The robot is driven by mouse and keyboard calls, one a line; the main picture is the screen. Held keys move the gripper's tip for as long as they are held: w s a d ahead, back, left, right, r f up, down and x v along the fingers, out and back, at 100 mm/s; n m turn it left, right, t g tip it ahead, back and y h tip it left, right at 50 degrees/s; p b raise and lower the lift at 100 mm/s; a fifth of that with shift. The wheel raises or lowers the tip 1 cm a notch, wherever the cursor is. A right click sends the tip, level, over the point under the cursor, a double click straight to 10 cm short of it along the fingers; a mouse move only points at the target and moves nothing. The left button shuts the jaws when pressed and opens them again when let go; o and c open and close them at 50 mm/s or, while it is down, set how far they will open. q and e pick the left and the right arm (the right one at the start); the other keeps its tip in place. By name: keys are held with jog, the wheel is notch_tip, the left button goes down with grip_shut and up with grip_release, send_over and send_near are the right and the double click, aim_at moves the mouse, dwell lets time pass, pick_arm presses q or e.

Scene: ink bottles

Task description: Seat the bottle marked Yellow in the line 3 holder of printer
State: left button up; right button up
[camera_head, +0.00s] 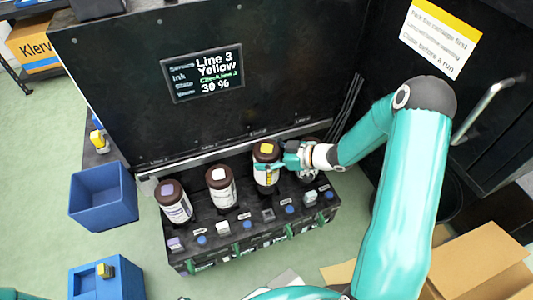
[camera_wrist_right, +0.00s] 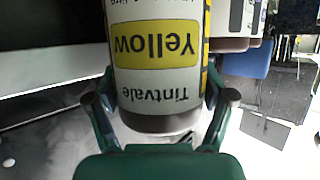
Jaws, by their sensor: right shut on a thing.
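The Yellow bottle (camera_head: 266,175), brown-topped with a yellow square, stands upright at the third place from the left in the printer's row of holders (camera_head: 250,225). My right gripper (camera_head: 275,168) reaches it from the right and is shut on its body. In the right wrist view the Yellow label (camera_wrist_right: 155,45) appears upside down between the fingers (camera_wrist_right: 160,105). Whether the bottle's lower end is fully down in the holder is hidden. The printer's screen (camera_head: 203,74) reads Line 3, Yellow, 30 %. My left gripper is not in view.
Bottles with a purple mark (camera_head: 175,203) and a white mark (camera_head: 221,188) stand to the left; another (camera_head: 308,174) is partly hidden behind my right gripper. Blue bins (camera_head: 103,197) stand at the left, cardboard boxes (camera_head: 480,262) at lower right. The black printer panel rises behind.

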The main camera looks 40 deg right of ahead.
jog(key=shift+s+d+p, duration=0.1)
jog(key=shift+p, duration=0.3)
dwell(0.8)
jog(key=shift+f, duration=0.15)
dwell(0.3)
jog(key=shift+f+b, duration=0.7)
jog(key=shift+f, duration=0.35)
jog(key=shift+f+b, duration=0.55)
jog(key=shift+f, duration=0.35)
jog(key=shift+f+b, duration=0.25)
jog(key=shift+b, duration=0.05)
